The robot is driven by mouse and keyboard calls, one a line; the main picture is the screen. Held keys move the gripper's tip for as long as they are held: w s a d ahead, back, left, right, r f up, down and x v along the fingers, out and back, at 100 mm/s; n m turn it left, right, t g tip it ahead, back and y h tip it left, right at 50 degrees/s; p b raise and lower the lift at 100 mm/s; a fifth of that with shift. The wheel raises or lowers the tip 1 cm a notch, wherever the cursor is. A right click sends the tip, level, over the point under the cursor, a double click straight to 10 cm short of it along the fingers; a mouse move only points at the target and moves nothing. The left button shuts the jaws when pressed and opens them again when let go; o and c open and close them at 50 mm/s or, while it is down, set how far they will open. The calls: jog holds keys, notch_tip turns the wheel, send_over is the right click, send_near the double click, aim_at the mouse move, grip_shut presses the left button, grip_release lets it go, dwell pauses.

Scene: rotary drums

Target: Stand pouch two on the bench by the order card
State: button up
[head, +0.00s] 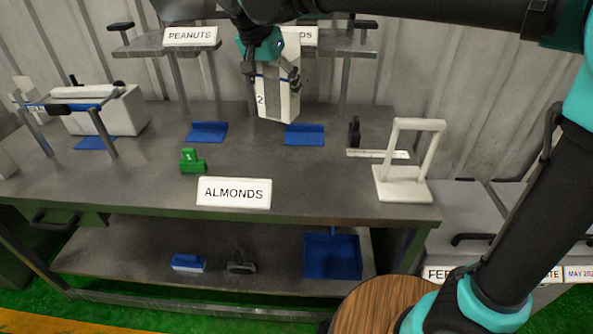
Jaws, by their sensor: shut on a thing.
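Pouch two (285,108), a pale upright pack with a "2" and a blue band, is near the back of the bench (320,170). My gripper (272,76) is shut on its upper part from above, one finger on each side. The pouch tilts slightly; I cannot tell whether its base touches the bench. A white card reading ALMONDS (234,192) stands at the bench's front edge, to the left of and nearer than the pouch. It looks like the order card.
Blue brackets (304,135) (208,132) lie near the pouch. A green block marked 1 (192,161) sits behind the card's left end. A white frame (405,165) stands at right, a white machine (110,108) at left. The raised shelf with the PEANUTS label (190,36) is behind.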

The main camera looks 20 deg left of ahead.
jog(key=shift+w, duration=0.3)
notch_tip(320, 180, down, 20)
jog(key=shift+r, duration=0.1)
dwell(0.4)
jog(key=o, duration=1.8)
jog(key=v, duration=1.2)
